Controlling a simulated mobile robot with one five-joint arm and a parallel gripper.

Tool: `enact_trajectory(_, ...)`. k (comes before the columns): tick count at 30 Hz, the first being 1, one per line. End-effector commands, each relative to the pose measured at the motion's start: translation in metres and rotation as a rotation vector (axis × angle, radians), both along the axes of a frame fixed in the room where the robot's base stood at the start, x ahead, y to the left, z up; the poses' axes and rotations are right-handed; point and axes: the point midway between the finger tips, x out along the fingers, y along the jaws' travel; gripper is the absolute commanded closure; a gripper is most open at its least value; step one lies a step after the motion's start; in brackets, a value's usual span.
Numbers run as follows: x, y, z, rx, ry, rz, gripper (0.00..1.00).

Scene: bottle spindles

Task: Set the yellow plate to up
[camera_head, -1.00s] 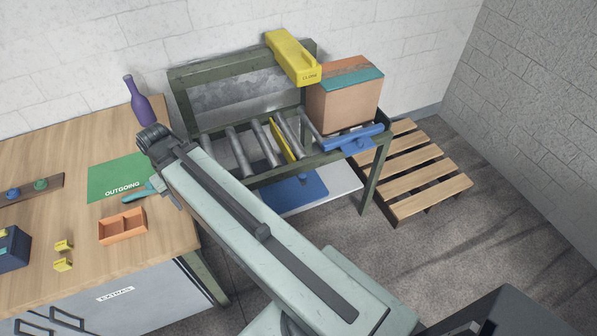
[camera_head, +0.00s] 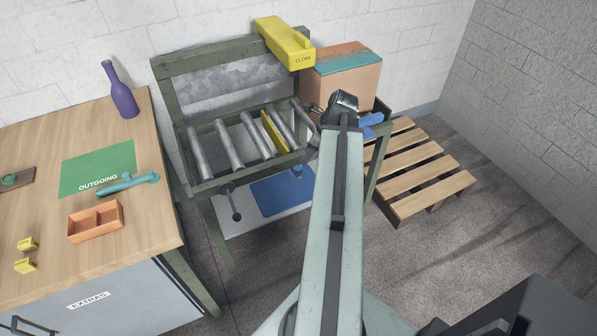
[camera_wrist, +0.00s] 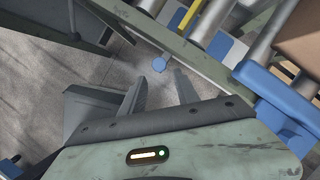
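The yellow plate (camera_head: 273,132) is a narrow strip lying between the metal rollers of the green-framed conveyor. It looks low, about level with the rollers. In the wrist view part of a yellow strip (camera_wrist: 190,16) shows between rollers. My gripper (camera_head: 340,103) is over the right end of the conveyor, in front of the cardboard box, right of the plate. In the wrist view its fingers (camera_wrist: 160,82) are apart with nothing between them. A round blue knob (camera_wrist: 159,64) shows just beyond the fingertips; I cannot tell whether they touch.
A yellow block marked CLOSE (camera_head: 286,43) sits at the frame's top right. The cardboard box (camera_head: 345,82) stands beside it. A dark lever (camera_head: 233,203) hangs below the front rail. A wooden bench (camera_head: 150,180) stands left, a pallet (camera_head: 425,175) right.

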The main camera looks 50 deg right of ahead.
Motion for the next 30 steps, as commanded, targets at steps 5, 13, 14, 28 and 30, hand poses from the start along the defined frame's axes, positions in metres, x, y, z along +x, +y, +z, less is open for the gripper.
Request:
enact_trajectory(5, 0.002, 0.001, -0.005, 0.001, 0.0, 0.0, 0.62)
enact_trajectory(13, 0.015, 0.007, -0.046, 0.0, 0.002, 0.004, 0.62)
enact_trajectory(14, 0.017, 0.008, -0.051, 0.0, 0.002, 0.004, 0.62)
enact_trajectory(28, 0.029, 0.013, -0.071, -0.002, 0.001, 0.005, 0.65)
enact_trajectory(30, 0.029, 0.013, -0.071, -0.001, 0.002, 0.005, 0.85)
